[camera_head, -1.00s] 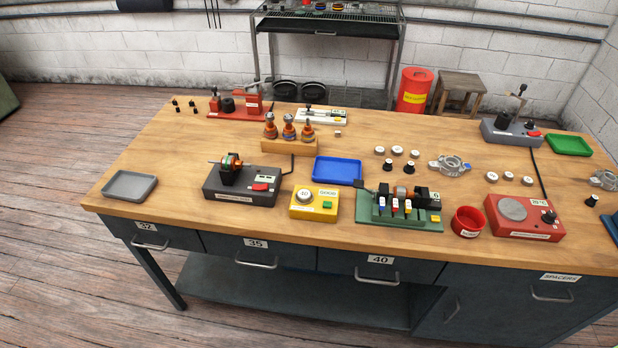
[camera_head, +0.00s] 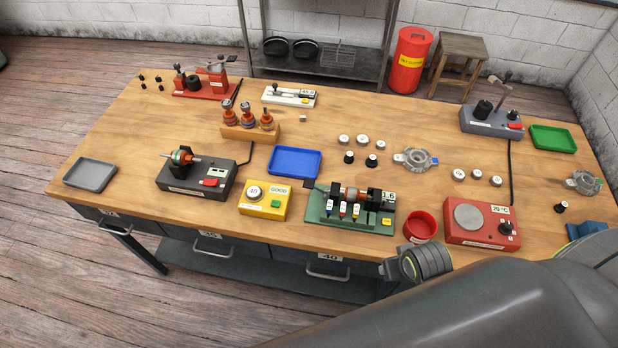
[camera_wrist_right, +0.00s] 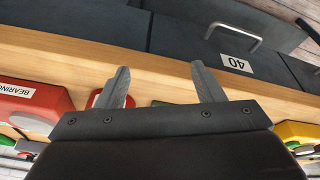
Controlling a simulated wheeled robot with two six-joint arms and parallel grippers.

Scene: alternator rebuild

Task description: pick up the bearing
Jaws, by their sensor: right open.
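Small silver ring-shaped parts, which look like bearings, stand on the table in the head view: one group (camera_head: 362,141) behind the green fixture and another group (camera_head: 477,174) behind the red heater. I cannot tell which one is meant. My right gripper (camera_wrist_right: 160,80) is open and empty in the right wrist view, near the table's front edge by the drawer labelled 40. No ring shows between its fingers. In the head view my right arm comes in from the lower right, and its fingers are not clearly visible. My left gripper is in neither current view.
The red heater (camera_head: 467,217), red cup (camera_head: 420,228) and green fixture (camera_head: 325,215) line the table's front right. Two small black knobs (camera_head: 371,160) and a grey metal housing (camera_head: 415,159) stand behind them. A blue tray (camera_head: 294,162) lies mid-table.

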